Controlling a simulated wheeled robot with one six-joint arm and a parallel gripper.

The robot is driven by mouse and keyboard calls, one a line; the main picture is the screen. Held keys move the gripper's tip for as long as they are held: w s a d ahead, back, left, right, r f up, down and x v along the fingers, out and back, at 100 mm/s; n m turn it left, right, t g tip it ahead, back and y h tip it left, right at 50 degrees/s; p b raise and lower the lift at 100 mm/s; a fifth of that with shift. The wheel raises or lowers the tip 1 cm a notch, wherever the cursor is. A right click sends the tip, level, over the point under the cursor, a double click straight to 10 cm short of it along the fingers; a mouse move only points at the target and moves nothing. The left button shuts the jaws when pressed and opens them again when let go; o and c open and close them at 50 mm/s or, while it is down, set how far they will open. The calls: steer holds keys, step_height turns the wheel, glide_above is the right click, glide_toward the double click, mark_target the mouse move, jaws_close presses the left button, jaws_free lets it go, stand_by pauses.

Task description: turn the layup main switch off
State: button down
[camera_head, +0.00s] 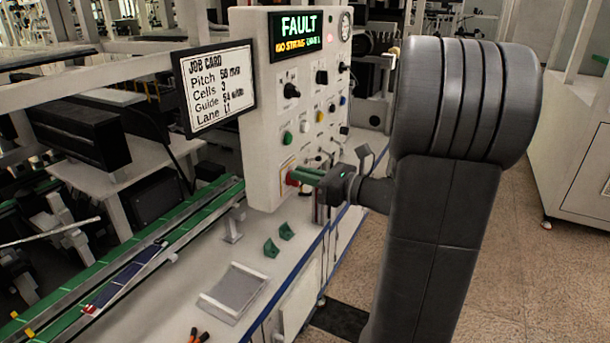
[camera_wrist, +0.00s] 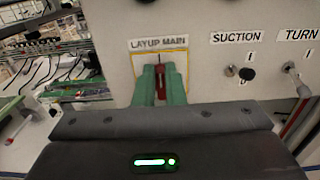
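The layup main switch (camera_wrist: 161,82) has a red handle on a yellow-edged plate under the label LAYUP MAIN in the wrist view. The handle looks upright there. In the head view the red switch (camera_head: 291,178) sits low on the pale control panel (camera_head: 262,120). My gripper (camera_wrist: 161,88) has green fingers, one on each side of the red handle. The handle fills the narrow gap between them, so the gripper looks shut on it. In the head view my gripper (camera_head: 308,176) reaches the panel from the right. The fingers hide part of the switch.
The panel's display (camera_head: 300,33) reads FAULT. Other knobs sit near, such as the suction knob (camera_wrist: 246,74) and the turn switch (camera_wrist: 291,68) to the right. A job card (camera_head: 217,88) hangs left. Below are green clips (camera_head: 279,240) and a grey tray (camera_head: 233,290) on the bench.

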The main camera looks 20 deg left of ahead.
steer(key=shift+f+n+b, duration=0.1)
steer(key=shift+n+b, duration=0.2)
steer(key=shift+b, duration=0.05)
steer(key=n+b, duration=0.4)
steer(key=b, duration=0.1)
steer(key=s+f+n+b, duration=0.1)
steer(key=n+b, duration=0.3)
steer(key=n, duration=0.1)
steer(key=n+b, duration=0.4)
steer(key=b, duration=0.1)
steer(key=shift+s+f+b, duration=0.3)
steer(key=shift+s+f, duration=0.05)
steer(key=n+b, duration=0.4)
steer(key=c, duration=1.5)
jaws_free()
